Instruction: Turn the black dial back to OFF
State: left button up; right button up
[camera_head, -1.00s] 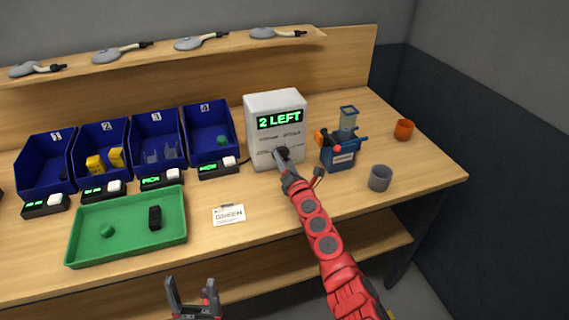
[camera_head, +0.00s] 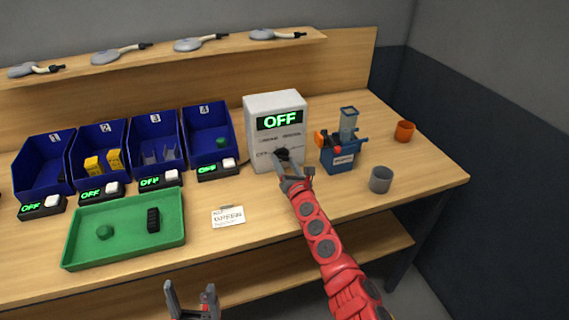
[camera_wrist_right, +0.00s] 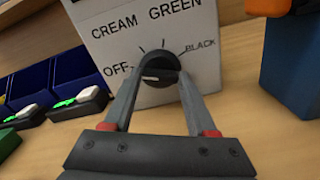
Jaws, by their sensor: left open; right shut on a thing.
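The black dial (camera_wrist_right: 160,70) is on the front of a white box (camera_head: 262,103), among the labels OFF, CREAM, GREEN and BLACK. Its white mark points left, toward OFF. The box's display (camera_head: 279,120) reads OFF in green. My right gripper (camera_head: 287,168) is shut on the dial; in the right wrist view its fingers (camera_wrist_right: 158,88) lie on both sides of the dial. In the head view the gripper partly covers the dial. My left gripper (camera_head: 192,295) is open and empty in front of the table edge.
Blue bins (camera_head: 207,135) with small OFF displays stand to the left. A green tray (camera_head: 125,253) holds a green piece and a black piece. A blue device (camera_head: 341,160), a grey cup (camera_head: 381,179) and an orange cup (camera_head: 404,131) stand right. A card (camera_head: 228,216) lies in front.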

jog(key=shift+f, duration=0.1)
jog(key=o, duration=1.4)
jog(key=shift+c, duration=0.2)
jog(key=shift+s, duration=0.1)
jog(key=shift+s+d+p, duration=0.15)
jog(key=shift+s+p, duration=0.3)
jog(key=shift+p, duration=0.1)
jog(key=p+v, duration=0.4)
jog(key=v, duration=0.3)
jog(key=p+v, duration=0.1)
jog(key=v, duration=0.7)
jog(key=shift+s+d, duration=0.25)
jog(key=shift+s, duration=0.4)
